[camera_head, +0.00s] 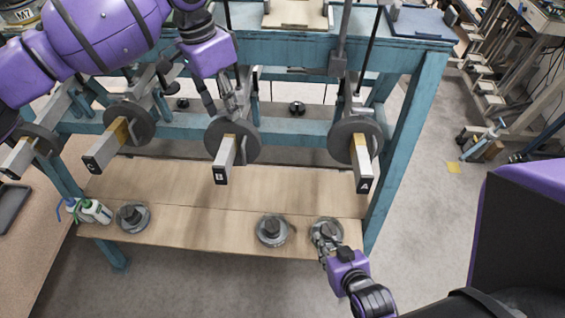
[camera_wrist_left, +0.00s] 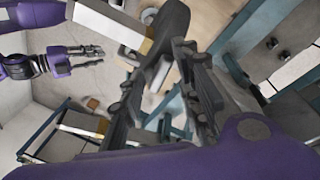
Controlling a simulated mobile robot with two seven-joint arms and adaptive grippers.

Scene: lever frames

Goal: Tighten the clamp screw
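My left gripper (camera_head: 232,98) is just above and behind the weight on lever B (camera_head: 246,138). In the left wrist view its two fingers (camera_wrist_left: 165,95) stand apart, with a dark round weight (camera_wrist_left: 172,28) beyond them. I cannot make out the clamp screw; it may be hidden by the fingers. My right gripper (camera_head: 326,238) is low at the right, over a weight on the shelf (camera_head: 328,226); contact is unclear.
The wooden shelf (camera_head: 190,190) also carries a middle weight (camera_head: 271,230), a left weight (camera_head: 132,216) and white bottles (camera_head: 95,210). The blue frame's right leg (camera_head: 408,140) stands beside lever A. Open floor (camera_head: 430,200) lies to the right.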

